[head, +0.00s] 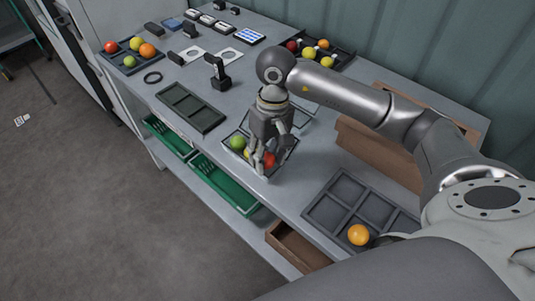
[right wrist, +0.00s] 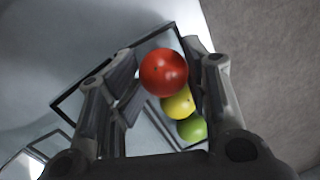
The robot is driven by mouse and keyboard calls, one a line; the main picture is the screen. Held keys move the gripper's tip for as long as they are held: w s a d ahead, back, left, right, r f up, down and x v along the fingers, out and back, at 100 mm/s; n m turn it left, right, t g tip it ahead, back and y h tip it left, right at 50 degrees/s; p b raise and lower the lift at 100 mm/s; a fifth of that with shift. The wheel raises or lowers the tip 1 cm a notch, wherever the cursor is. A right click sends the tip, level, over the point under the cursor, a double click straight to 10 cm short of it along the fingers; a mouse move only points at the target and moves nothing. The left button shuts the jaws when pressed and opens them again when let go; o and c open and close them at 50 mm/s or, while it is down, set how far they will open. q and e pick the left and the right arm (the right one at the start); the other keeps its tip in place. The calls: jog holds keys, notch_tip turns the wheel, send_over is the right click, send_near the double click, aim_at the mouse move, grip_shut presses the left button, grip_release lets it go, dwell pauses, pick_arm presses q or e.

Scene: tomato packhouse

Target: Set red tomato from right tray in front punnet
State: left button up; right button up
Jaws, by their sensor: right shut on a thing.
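My right gripper (head: 263,167) points down over the front punnet (head: 288,156), with its fingers shut on the red tomato (head: 269,160). In the right wrist view the red tomato (right wrist: 163,72) sits between the fingers (right wrist: 160,85), over or in the punnet; I cannot tell whether it touches the bottom. A green tomato (head: 237,142) and a yellow tomato (right wrist: 178,104) lie in a row beside it in the punnet. The right tray (head: 342,190) is dark and divided, and holds an orange tomato (head: 358,235). My left gripper is not in view.
A second clear punnet (head: 303,117) lies behind. An empty divided tray (head: 190,107) is to the left. Another tray (head: 342,60) holds several tomatoes at the back. A brown box (head: 375,150) stands right of my gripper. Green crates (head: 225,185) are below the table edge.

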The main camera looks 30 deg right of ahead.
jog(key=shift+o, duration=0.2)
jog(key=shift+s+a+f, duration=0.1)
jog(key=shift+s+f, duration=0.1)
jog(key=shift+f, duration=0.25)
jog(key=o, duration=0.9)
jog(key=shift+w, duration=0.15)
jog(key=shift+o, duration=0.2)
jog(key=shift+r, duration=0.1)
jog(key=shift+c, duration=0.4)
jog(key=shift+c, duration=1.3)
jog(key=shift+r+p, duration=1.25)
jog(key=shift+r, duration=2.35)
